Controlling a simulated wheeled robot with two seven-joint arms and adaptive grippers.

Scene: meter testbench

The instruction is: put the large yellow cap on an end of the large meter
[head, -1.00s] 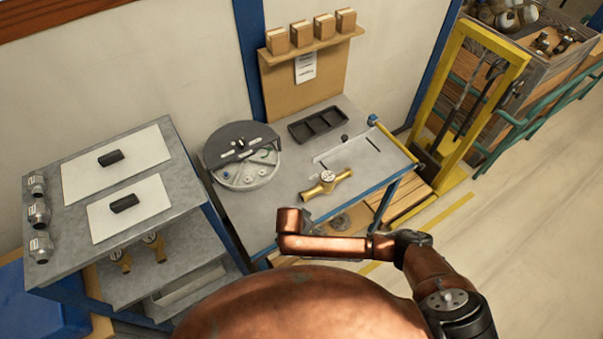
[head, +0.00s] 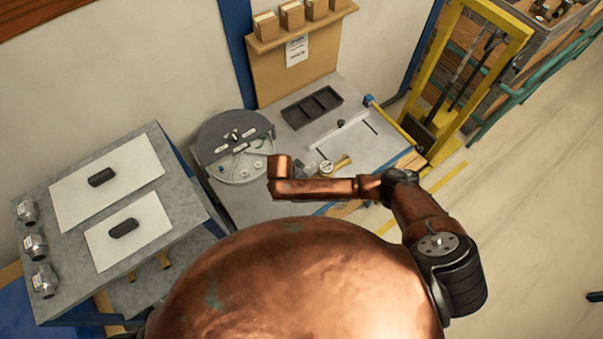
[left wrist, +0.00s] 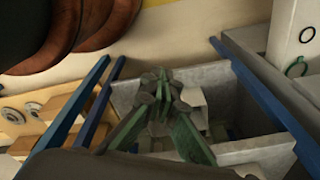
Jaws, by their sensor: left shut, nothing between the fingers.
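A brass meter (head: 341,163) with a round pale dial lies on the grey workbench in the head view, partly hidden behind my right arm. I cannot tell whether it is the large one. No yellow cap can be made out in either current view. My left gripper (left wrist: 163,84) shows only in the left wrist view, with its green fingers shut and empty. Blue posts and grey surfaces lie beyond it. My left arm does not show in the head view. My right gripper is not in view; only copper links of that arm show.
A round grey turntable (head: 236,147) and a black compartment tray (head: 312,107) stand on the workbench. A grey cart (head: 75,243) at left carries white sheets, black blocks and silver meters (head: 36,247).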

